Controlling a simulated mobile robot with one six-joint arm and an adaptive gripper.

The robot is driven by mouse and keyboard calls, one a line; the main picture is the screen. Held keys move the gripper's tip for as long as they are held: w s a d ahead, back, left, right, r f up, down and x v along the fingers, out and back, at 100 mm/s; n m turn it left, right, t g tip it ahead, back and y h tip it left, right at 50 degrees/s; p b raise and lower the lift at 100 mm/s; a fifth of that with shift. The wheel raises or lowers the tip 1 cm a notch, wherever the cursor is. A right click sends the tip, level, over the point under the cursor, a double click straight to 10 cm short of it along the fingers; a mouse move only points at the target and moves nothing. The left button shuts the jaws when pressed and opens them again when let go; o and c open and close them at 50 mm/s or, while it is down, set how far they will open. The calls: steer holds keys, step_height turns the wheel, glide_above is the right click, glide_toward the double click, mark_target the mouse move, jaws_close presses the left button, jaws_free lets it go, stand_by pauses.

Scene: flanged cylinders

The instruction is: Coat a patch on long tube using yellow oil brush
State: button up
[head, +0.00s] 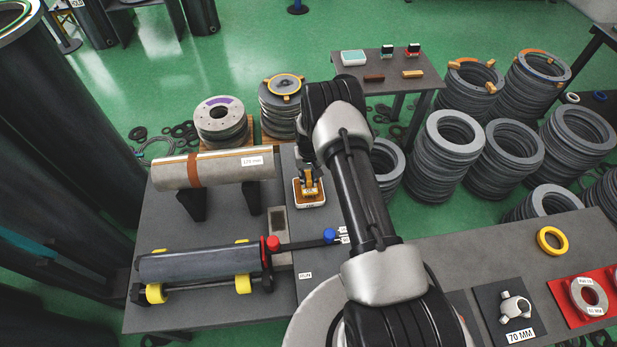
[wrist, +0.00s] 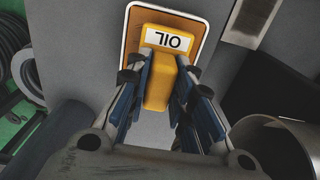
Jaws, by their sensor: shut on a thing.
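In the head view my gripper (head: 309,172) is over the tray (head: 310,204), partly hidden by my arm. A silver tube (head: 225,168) with a brown band and a 125 mm label lies on black stands, left of the gripper. A dark grey tube (head: 200,264) lies on yellow rollers nearer the front. I cannot tell which is the long tube.
The tubes and tray share a grey table (head: 165,225). A lever with red and blue knobs (head: 300,243) lies right of the dark tube. Stacks of grey flanges (head: 448,150) stand behind right. A front-right table holds a yellow ring (head: 552,241). A small table (head: 390,67) stands behind.

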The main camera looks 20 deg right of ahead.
mark_target(308, 176)
steer(key=shift+s+f+b, duration=0.1)
steer(key=shift+f+b, duration=0.45)
steer(key=shift+b, duration=0.25)
stand_by(1.8)
steer(key=shift+r+p, duration=1.8)
steer(key=shift+r, duration=1.75)
steer(key=shift+r, duration=0.1)
steer(key=s+a+r+n, duration=0.1)
steer(key=s+a+r, duration=0.2)
steer(key=r, duration=0.5)
steer(key=s+a+r+n, duration=0.1)
steer(key=s+a+r, duration=0.3)
steer(key=s+r, duration=0.2)
steer(key=s+a+r+n, duration=0.1)
steer(key=s+a+r, duration=0.3)
steer(key=r, duration=0.6)
steer(key=shift+s, duration=0.6)
